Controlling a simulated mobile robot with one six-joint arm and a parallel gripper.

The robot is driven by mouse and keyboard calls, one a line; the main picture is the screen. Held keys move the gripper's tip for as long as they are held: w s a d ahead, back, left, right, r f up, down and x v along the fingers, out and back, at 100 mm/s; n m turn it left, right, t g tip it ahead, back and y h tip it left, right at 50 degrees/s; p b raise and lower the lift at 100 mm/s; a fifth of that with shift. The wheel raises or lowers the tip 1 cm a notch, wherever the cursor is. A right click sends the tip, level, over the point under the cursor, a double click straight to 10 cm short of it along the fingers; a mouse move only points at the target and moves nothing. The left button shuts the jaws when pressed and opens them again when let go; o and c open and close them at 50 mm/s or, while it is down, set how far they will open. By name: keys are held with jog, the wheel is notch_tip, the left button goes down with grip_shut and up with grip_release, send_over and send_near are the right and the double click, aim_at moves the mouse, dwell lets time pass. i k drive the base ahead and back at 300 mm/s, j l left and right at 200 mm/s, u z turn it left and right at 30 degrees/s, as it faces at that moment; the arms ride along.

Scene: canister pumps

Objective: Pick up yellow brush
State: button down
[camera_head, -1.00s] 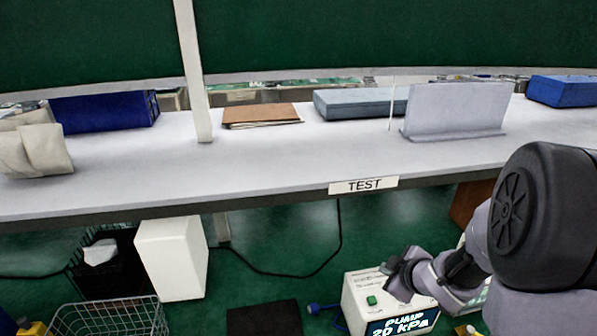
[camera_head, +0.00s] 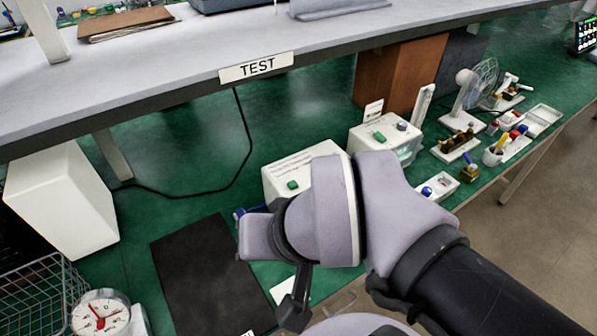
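A white cup (camera_head: 492,157) on the green bench at the right holds thin upright tools. One of these has a yellow handle (camera_head: 502,141) and may be the yellow brush, but it is too small to be sure. A small blue and yellow item (camera_head: 469,169) stands left of the cup. My arm crosses the middle of the view. A dark part that seems to be my gripper (camera_head: 293,314) points down near the bottom centre, well left of the cup. Its fingers are not clear, and I see nothing held in it.
White pump boxes (camera_head: 302,168) (camera_head: 384,137) stand behind my arm, partly hidden. A fan (camera_head: 474,88) and small trays (camera_head: 544,115) surround the cup. A grey shelf labelled TEST (camera_head: 257,67) overhangs the bench. A black mat (camera_head: 212,275), wire basket (camera_head: 35,300) and dial gauge (camera_head: 100,313) are left.

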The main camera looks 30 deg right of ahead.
aim_at(502, 139)
jog(key=z, duration=2.35)
